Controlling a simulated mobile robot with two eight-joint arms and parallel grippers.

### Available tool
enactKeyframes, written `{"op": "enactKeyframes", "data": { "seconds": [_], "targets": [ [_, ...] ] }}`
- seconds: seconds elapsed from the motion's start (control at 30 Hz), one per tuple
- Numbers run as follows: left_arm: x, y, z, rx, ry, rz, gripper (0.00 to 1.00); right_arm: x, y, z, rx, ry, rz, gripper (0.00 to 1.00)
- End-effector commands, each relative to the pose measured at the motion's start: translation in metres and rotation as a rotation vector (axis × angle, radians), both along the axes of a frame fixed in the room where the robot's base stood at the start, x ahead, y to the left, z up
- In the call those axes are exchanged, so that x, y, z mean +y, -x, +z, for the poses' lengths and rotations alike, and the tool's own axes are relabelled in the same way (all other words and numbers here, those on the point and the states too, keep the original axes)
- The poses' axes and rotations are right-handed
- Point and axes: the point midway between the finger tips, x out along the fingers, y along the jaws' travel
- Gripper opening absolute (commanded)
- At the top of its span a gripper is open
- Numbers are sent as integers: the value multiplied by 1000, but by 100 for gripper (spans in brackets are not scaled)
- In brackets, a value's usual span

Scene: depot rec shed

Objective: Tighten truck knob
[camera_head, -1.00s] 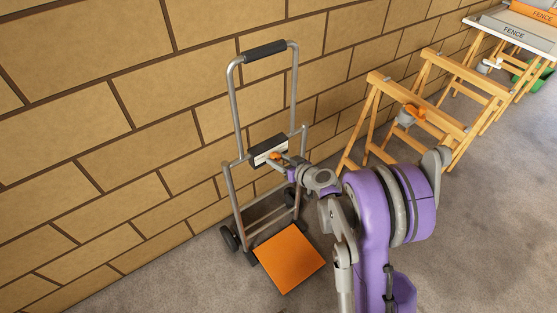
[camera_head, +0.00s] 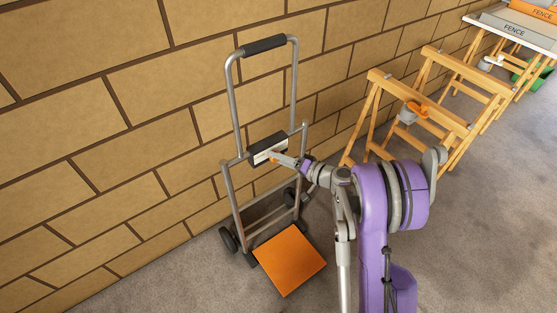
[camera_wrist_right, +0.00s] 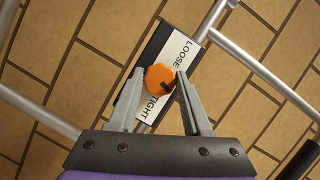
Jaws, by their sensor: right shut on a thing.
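The hand truck (camera_head: 232,110) stands upright against the brick wall, with a grey tube frame and an orange toe plate (camera_head: 290,262). Its dark crossbar block carries a white label (camera_wrist_right: 187,48) reading LOOSE at the upper end and TIGHT at the lower end in the right wrist view. The round orange knob (camera_wrist_right: 158,78) sits between the words, with a dark mark on its right side. My right gripper (camera_wrist_right: 161,75) is shut on the knob, one finger on each side. In the head view my right gripper (camera_head: 280,158) covers the knob. My left gripper is not in view.
Wooden sawhorses (camera_head: 440,110) stand to the right along the wall, one with an orange and grey item (camera_head: 412,110) on it. A table with boxes marked FENCE (camera_head: 510,30) is farther back. The floor at lower right is clear.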

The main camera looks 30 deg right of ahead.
Motion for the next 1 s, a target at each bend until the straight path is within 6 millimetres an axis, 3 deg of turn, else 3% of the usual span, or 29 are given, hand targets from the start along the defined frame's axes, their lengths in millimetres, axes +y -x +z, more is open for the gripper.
{"op": "enactKeyframes", "data": {
  "seconds": [0.5, 1.0],
  "targets": [
    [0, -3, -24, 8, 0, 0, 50, 0, 0, -3, 30, -382, 0, 0],
    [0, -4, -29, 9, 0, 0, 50, 0, 0, -2, 39, -484, 0, 0]
  ]
}}
